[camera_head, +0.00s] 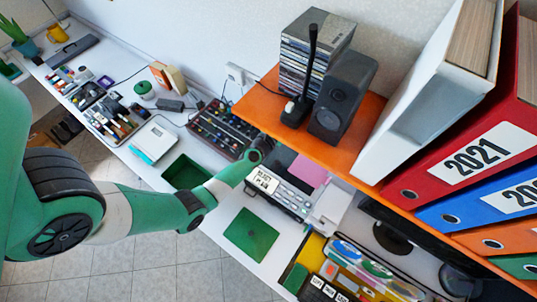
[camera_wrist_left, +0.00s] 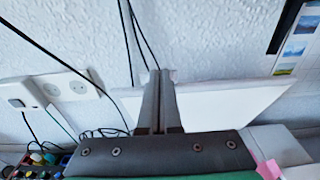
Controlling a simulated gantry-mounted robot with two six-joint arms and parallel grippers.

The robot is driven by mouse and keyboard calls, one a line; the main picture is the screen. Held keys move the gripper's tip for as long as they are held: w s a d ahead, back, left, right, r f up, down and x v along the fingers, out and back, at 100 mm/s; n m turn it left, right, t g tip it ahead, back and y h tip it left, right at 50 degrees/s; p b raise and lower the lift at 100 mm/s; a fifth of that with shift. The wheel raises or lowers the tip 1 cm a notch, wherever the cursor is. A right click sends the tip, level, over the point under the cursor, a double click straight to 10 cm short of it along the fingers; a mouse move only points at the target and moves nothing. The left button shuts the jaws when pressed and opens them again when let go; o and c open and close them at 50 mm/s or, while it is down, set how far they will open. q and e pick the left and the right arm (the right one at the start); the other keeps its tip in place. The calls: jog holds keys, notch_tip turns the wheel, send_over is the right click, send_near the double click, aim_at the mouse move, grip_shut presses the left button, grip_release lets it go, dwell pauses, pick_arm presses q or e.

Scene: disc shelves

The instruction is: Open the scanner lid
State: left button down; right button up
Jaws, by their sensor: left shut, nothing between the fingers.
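The scanner (camera_head: 284,194), a grey machine with a label and a row of buttons along its front, sits on the white desk partly under the orange shelf. A dark patch (camera_head: 284,158) shows at its back. My left gripper (camera_head: 262,146) is over its back left, near the shelf edge. In the left wrist view, the left gripper (camera_wrist_left: 159,72) is shut and empty. A white panel (camera_wrist_left: 235,103) stands tilted behind the fingers near the wall. It looks like the raised lid, but I cannot be sure. Whether the fingers touch it is unclear. The right gripper is not seen.
The orange shelf (camera_head: 318,138) overhangs the scanner and carries a speaker (camera_head: 342,98), disc cases and binders. A mixer (camera_head: 220,128) stands left of the scanner. A pink note (camera_head: 308,171) lies at its right. Wall sockets (camera_wrist_left: 62,86) and cables are left of the fingers.

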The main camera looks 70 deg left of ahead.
pick_arm(q)
jog(key=shift+w+a+r, duration=0.3)
jog(key=shift+w+a, duration=0.2)
jog(key=shift+w, duration=0.25)
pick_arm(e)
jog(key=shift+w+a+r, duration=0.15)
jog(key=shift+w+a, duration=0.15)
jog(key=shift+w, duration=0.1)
